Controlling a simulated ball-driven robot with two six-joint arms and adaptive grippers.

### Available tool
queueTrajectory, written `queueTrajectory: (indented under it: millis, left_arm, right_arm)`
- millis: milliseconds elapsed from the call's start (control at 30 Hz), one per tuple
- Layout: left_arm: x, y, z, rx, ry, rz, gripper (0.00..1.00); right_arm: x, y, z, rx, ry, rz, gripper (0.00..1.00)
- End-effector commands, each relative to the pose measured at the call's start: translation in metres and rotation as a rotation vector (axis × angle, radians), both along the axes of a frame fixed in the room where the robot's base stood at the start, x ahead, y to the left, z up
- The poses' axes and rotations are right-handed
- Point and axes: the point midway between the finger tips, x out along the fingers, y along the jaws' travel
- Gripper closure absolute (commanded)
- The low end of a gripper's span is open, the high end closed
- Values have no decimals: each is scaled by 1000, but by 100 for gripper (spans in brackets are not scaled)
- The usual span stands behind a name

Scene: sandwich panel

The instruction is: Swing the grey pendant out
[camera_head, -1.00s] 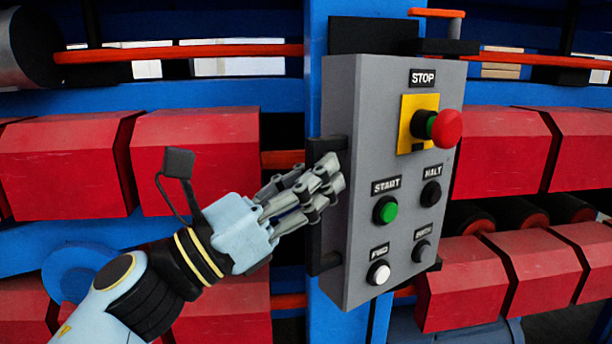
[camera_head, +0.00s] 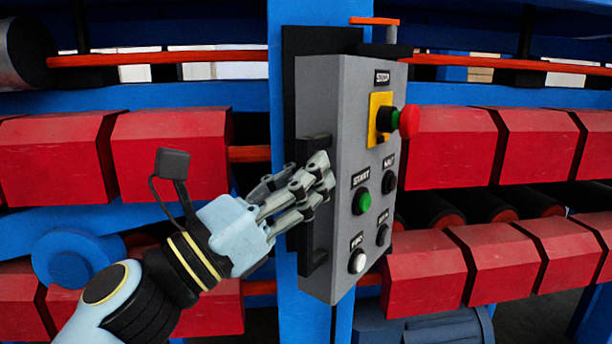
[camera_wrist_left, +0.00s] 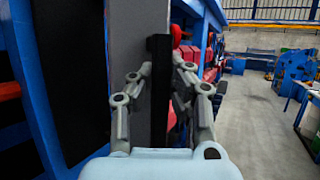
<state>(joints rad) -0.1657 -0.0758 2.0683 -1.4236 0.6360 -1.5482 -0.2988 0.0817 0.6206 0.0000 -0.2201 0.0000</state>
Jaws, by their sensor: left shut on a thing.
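The grey pendant (camera_head: 345,110) is an upright box with a red stop button (camera_head: 409,121) on a yellow plate, a green START button (camera_head: 362,202), a white button (camera_head: 357,262) and black buttons. Its front faces right of the head camera. A black vertical handle (camera_head: 313,258) runs along its left edge. My left gripper (camera_head: 318,180) is shut on the handle, near its middle. In the left wrist view the fingers stand on both sides of the black handle (camera_wrist_left: 159,85). My right gripper is in neither view.
A blue post (camera_head: 285,275) stands behind the pendant. Red blocks (camera_head: 170,155) and orange bars (camera_head: 160,58) lie on both sides. In the left wrist view open grey floor (camera_wrist_left: 255,120) lies to the right, with a blue machine (camera_wrist_left: 292,75) farther back.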

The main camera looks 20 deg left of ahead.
Motion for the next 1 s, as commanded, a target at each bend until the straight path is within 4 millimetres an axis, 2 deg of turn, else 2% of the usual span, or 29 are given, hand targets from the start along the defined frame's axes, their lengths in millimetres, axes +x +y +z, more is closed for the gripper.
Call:
queueTrajectory:
  millis: [167, 200, 367, 733, 867, 1000]
  left_arm:
    - [-2, -2, -4, 2, 6, -9, 100]
    - [-2, -2, -4, 3, 5, -9, 83]
    - [-1, -1, -3, 3, 4, -7, 62]
    - [-5, 3, -5, 4, 4, -5, 62]
    - [-21, 14, -14, 7, 7, -5, 62]
    - [-45, 31, -27, 8, 9, -7, 62]
  right_arm:
    - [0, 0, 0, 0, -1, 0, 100]
    - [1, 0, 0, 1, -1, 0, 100]
    - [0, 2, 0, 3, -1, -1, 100]
    - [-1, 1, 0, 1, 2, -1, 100]
    - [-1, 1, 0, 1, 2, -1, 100]
    - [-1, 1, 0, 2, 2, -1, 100]
